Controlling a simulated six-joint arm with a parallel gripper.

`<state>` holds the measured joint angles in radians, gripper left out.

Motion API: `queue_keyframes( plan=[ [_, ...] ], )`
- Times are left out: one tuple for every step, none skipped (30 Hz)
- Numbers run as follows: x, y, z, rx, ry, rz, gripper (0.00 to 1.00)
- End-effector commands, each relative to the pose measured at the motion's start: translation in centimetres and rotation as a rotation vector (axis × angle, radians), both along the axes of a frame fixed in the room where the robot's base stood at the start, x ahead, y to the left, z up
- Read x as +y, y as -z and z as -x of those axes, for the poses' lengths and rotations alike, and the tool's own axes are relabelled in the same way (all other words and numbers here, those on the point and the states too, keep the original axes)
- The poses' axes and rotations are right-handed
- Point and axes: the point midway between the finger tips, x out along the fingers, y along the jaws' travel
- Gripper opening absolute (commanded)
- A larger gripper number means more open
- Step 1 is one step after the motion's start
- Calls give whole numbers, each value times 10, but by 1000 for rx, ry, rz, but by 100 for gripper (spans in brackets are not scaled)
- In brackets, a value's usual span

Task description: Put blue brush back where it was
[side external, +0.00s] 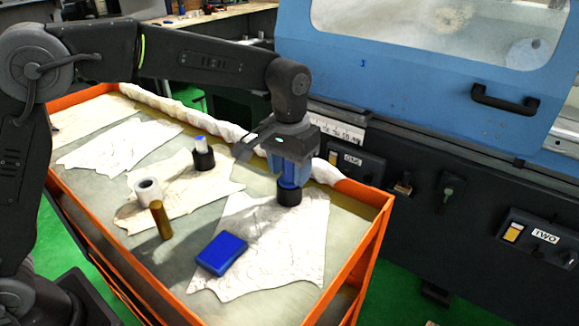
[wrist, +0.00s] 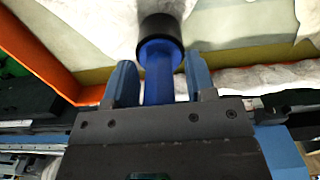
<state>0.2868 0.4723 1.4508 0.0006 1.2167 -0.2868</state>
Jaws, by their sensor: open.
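The blue brush (wrist: 158,70) has a blue handle and a black round end. In the side external view its black end (side external: 289,191) rests on a wrinkled light sheet at the right of the orange-edged table, and it looks upright. My gripper (wrist: 160,78) is open, with one blue finger on each side of the handle. A gap shows beside at least the left finger. In the side external view my gripper (side external: 289,170) comes down from above and hides most of the handle.
A black-based cylinder with a white and blue top (side external: 202,154), a white roll (side external: 148,191), a brown cylinder (side external: 160,220) and a blue box (side external: 222,253) stand left of the brush. The orange rim (side external: 372,235) and blue grinder (side external: 425,85) lie to the right.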

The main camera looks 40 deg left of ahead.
Motion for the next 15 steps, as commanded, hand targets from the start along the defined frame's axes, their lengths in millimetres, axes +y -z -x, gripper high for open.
queue_keyframes(
  plan=[
    [0,0,0,0,0,0,51],
    [0,-1,0,0,0,0,51],
    [0,-2,0,-1,0,0,51],
    [0,-4,0,-1,0,0,51],
    [0,-6,0,-2,0,0,51],
    [0,-10,0,-2,0,1,51],
    [0,-14,0,-3,0,1,51],
    [0,-19,-1,-4,0,1,51],
    [0,-26,-1,-5,0,1,51],
    [0,-32,-1,-5,0,2,51],
    [0,-39,-1,-6,0,2,51],
    [0,-47,-1,-5,0,2,51],
    [0,-54,-1,-6,0,2,51],
    [0,-61,-1,-6,0,2,51],
    [0,-70,-1,-5,0,1,51]
  ],
)
